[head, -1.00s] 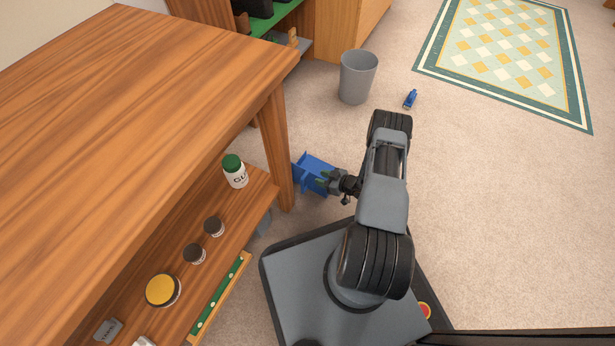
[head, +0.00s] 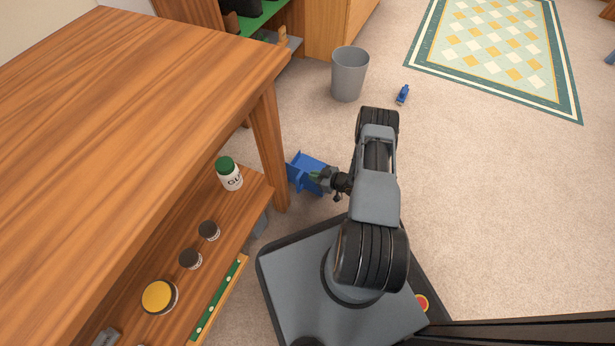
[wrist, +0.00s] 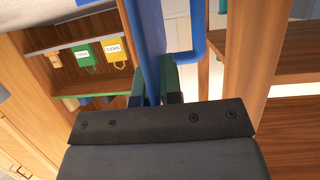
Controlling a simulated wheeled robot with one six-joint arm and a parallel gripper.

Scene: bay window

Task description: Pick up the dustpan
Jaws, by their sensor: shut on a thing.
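The blue dustpan (head: 308,171) is in the head view, beside the front leg of the wooden table, just left of my gripper (head: 326,180). My gripper is shut on the dustpan. In the wrist view the blue dustpan (wrist: 152,45) rises between the fingers of my gripper (wrist: 158,88), and its lower part is hidden behind the dark gripper body. The dustpan appears held off the floor, but its exact height is hard to tell.
The wooden table (head: 130,75) stands on the left, its leg (head: 268,150) close to the dustpan. Its low shelf holds a green-capped bottle (head: 229,174) and several jars. A grey bin (head: 349,75) and a small blue object (head: 402,94) stand beyond. Carpet on the right is open.

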